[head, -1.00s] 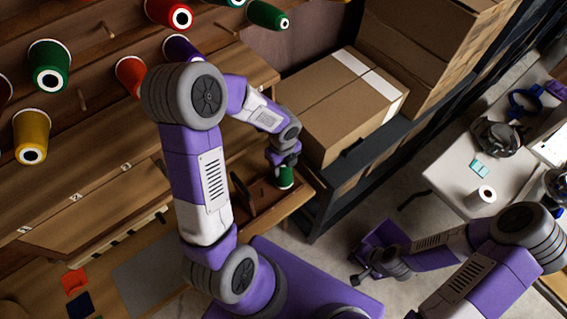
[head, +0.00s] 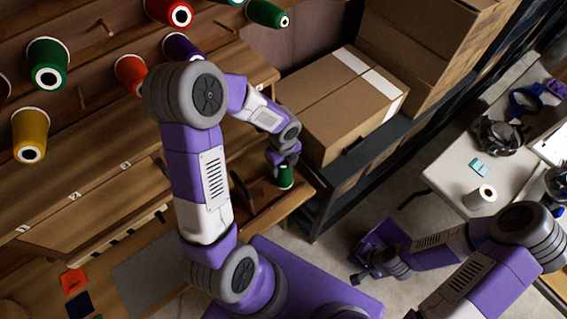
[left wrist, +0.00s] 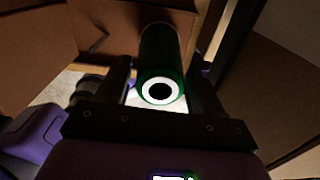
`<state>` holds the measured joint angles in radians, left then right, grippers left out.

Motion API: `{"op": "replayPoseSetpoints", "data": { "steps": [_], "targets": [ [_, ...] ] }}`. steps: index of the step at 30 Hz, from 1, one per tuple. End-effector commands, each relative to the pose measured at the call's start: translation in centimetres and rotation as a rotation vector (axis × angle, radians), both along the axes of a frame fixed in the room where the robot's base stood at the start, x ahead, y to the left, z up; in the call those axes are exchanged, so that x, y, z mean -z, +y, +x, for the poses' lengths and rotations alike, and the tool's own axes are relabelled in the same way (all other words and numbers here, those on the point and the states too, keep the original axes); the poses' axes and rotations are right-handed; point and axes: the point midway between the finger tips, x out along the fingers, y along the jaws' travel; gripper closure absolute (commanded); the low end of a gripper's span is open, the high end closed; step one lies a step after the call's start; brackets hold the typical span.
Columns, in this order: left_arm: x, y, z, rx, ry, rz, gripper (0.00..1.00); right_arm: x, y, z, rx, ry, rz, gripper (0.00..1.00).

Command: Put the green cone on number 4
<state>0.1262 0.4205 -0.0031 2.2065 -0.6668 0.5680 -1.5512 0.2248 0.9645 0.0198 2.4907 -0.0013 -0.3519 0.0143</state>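The green cone (head: 285,178) is at the wooden ledge low beside the carton, under my left gripper (head: 284,160). In the left wrist view the green cone (left wrist: 160,62) shows its white end ring and dark hole toward the camera. The left fingers (left wrist: 162,88) stand on either side of it, with narrow bright gaps visible, so they look open around it. Number labels 1 (head: 22,229), 2 (head: 75,196) and 3 (head: 126,166) run along the wooden front; I see no 4, and my left arm covers part of that stretch. My right gripper (head: 361,267) looks open and empty above the floor.
Thread cones hang on wall pegs, including another green cone (head: 47,65) and a yellow cone (head: 30,135). A large carton (head: 335,105) stands right of my left gripper. A white table (head: 450,180) with a white spool (head: 480,196) is at the right.

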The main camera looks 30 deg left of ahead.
Motion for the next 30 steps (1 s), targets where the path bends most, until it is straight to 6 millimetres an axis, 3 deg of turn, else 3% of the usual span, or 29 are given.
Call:
{"op": "replayPoseSetpoints", "data": {
  "steps": [1, 3, 13, 24, 30],
  "targets": [
    [0.0, 0.0, 0.0, 0.000, 0.000, 0.000, 0.25, 0.0, 0.0, 0.0, 0.000, 0.000, 0.000, 1.00],
    [0.0, 0.0, 0.0, 0.000, 0.000, 0.000, 0.15, 0.0, 0.0, 0.0, 0.000, 0.000, 0.000, 1.00],
    [-0.4, 0.0, 0.0, 0.000, 0.000, 0.001, 0.15, -0.1, 0.0, 0.0, 0.000, 0.000, 0.000, 1.00],
    [-6.2, 0.1, 0.1, 0.000, -0.004, 0.001, 0.15, -1.8, 0.0, 0.0, 0.000, 0.000, 0.000, 1.00],
    [-7.6, 0.1, 0.0, 0.000, 0.000, 0.001, 0.15, -2.1, 0.0, 0.0, 0.000, 0.000, 0.000, 1.00]
  ]
}}
